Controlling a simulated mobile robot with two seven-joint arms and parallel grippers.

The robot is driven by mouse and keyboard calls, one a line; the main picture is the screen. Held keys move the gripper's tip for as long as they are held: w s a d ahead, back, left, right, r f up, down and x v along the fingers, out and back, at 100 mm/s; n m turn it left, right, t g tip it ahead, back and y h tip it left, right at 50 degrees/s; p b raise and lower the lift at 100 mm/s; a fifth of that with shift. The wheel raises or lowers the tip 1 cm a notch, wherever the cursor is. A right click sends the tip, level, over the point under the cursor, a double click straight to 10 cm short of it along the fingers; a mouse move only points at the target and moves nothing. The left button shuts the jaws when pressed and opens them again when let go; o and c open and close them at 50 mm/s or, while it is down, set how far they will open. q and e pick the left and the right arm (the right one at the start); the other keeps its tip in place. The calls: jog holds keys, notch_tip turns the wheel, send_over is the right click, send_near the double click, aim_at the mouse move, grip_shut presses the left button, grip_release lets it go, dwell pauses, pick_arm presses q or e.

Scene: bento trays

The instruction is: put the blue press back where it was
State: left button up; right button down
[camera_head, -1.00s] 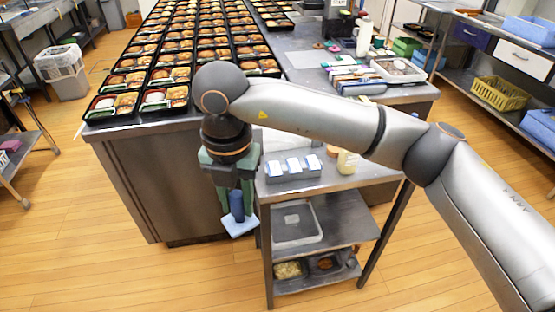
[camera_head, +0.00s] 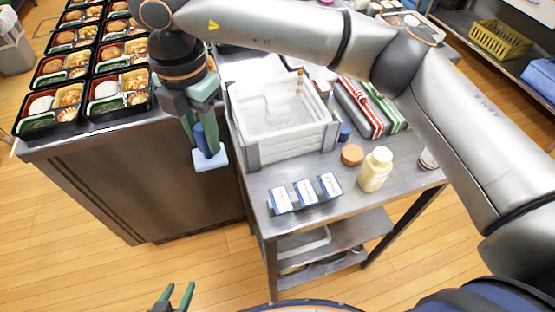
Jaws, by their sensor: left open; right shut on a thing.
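The blue press (camera_head: 211,161) has a dark blue handle and a light blue square plate at its lower end. My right gripper (camera_head: 205,133) is shut on its handle, with the plate pointing down. It hangs in front of the bento counter's face, left of the cart top; the picture does not show whether it touches anything. My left gripper (camera_head: 176,294) is open and empty at the bottom edge, over the floor, well below the press. Only its green fingertips show clearly.
The steel cart (camera_head: 355,203) holds a white bin (camera_head: 287,145), blue-and-white boxes (camera_head: 305,192), a cream bottle (camera_head: 375,170), a brown round lid (camera_head: 352,155) and ribboned boxes (camera_head: 365,108). Bento trays (camera_head: 120,93) fill the counter at left. Bare cart top lies around the small boxes.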

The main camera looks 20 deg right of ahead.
jog(key=d+f+p, duration=0.1)
jog(key=d+f, duration=0.6)
jog(key=d, duration=0.2)
jog(key=d+f+p, duration=0.1)
jog(key=d+f, duration=0.3)
jog(key=shift+s+d+f+p, duration=0.1)
jog(key=shift+d+f+p, duration=0.2)
jog(key=shift+f, duration=0.55)
jog(key=c, duration=1)
grip_release()
jog(key=shift+f, duration=0.2)
jog(key=shift+c, duration=0.2)
jog(key=o, duration=0.5)
jog(key=shift+r, duration=0.1)
jog(key=shift+c, duration=0.2)
